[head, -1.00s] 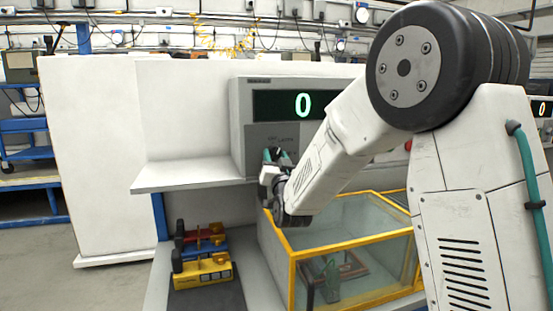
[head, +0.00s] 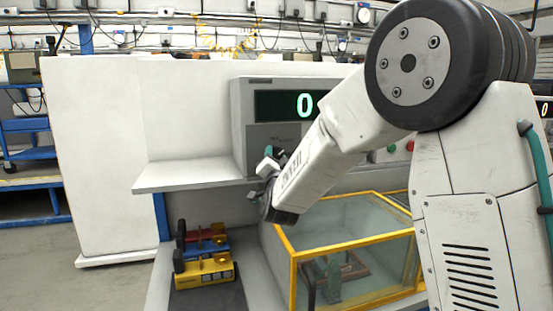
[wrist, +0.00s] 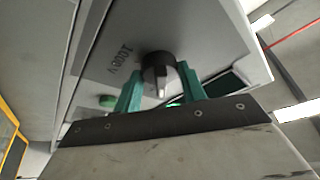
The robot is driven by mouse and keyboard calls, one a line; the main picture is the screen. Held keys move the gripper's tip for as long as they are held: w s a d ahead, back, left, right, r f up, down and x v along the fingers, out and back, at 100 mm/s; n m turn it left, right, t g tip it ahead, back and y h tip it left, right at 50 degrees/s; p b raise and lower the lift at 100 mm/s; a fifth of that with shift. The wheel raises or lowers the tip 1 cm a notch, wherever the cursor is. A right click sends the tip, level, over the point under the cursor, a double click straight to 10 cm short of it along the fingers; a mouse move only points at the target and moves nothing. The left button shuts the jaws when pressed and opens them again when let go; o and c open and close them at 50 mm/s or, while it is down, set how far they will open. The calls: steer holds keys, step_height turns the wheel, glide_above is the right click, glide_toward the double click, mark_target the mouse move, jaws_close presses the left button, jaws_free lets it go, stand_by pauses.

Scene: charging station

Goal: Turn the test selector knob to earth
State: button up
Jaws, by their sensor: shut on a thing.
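The test selector knob (wrist: 157,68) is black with a pale pointer mark, on the grey front of the tester (wrist: 112,30). In the wrist view my gripper (wrist: 162,84) has its two teal fingers on either side of the knob, shut on it. The lettering beside the knob appears upside down and looks like a 1000 V mark; an earth mark cannot be made out. In the head view the tester (head: 241,128) stands on the shelf with a green 0 on its display (head: 305,105). My gripper (head: 270,160) is at its lower front; my arm hides the knob there.
A white shelf (head: 175,177) juts out below the tester. A glass box with a yellow frame (head: 350,246) stands below my arm. Yellow, blue and red tools (head: 203,272) lie on a dark mat at left.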

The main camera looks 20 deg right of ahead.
steer(key=o, duration=1)
steer(key=v, duration=0.7)
steer(key=shift+s+f, duration=0.15)
steer(key=shift+s, duration=0.2)
